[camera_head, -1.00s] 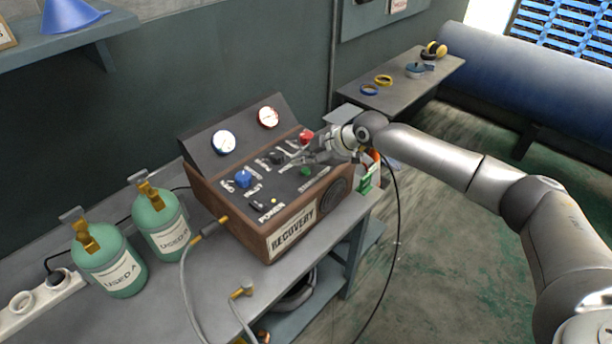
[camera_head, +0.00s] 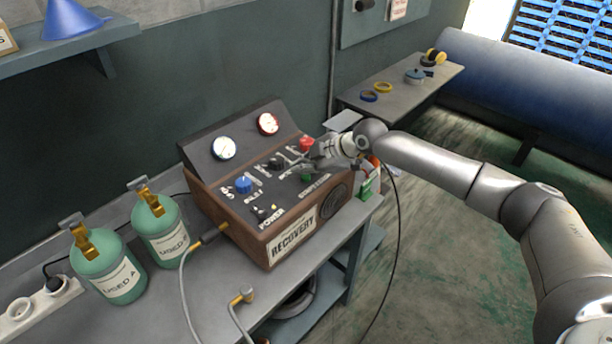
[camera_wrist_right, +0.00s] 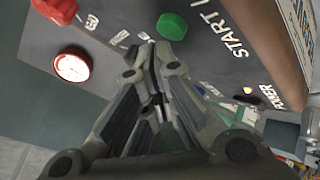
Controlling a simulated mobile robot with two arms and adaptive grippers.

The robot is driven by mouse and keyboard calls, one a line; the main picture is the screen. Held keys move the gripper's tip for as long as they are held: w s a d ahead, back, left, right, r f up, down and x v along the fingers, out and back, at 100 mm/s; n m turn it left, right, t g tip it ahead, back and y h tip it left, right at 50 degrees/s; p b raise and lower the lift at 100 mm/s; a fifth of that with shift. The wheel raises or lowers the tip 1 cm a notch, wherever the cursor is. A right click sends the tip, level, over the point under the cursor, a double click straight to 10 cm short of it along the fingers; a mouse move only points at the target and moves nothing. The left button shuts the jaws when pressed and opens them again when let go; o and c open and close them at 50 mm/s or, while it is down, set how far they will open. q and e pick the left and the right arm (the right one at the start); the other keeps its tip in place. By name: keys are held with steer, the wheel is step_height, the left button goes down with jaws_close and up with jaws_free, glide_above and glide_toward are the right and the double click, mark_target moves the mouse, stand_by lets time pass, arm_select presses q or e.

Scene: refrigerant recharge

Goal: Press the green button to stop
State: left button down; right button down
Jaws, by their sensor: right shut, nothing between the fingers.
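The recovery machine (camera_head: 291,243) is a brown-sided box with a dark sloped panel, standing on the grey bench. Its green button (camera_head: 306,178) shows on the right part of the panel. In the right wrist view the green button (camera_wrist_right: 172,26) sits just beyond the fingertips, beside the "START" lettering. My right gripper (camera_head: 296,158) is shut and empty above the panel, its fingers pointing left. In the right wrist view its fingertips (camera_wrist_right: 155,50) are close to the button; I cannot tell whether they touch it. My left gripper is not in view.
A red knob (camera_head: 306,143) and a blue knob (camera_head: 243,184) are on the same panel, with two gauges behind. Two green "USED A" tanks (camera_head: 118,276) stand left of the machine. Hoses run off its front. A side table (camera_head: 440,75) holds tape rolls.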

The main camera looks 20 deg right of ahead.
mark_target(304, 179)
stand_by(0.4)
steer(key=shift+f, duration=0.5)
steer(key=shift+f+b, duration=0.1)
steer(key=shift+b, duration=0.25)
steer(key=shift+r+p, duration=0.45)
steer(key=shift+r, duration=0.15)
steer(key=shift+r, duration=0.15)
step_height(304, 179, up, 6)
steer(key=p, duration=0.4)
steer(key=shift+p, duration=0.3)
steer(key=shift+f, duration=0.2)
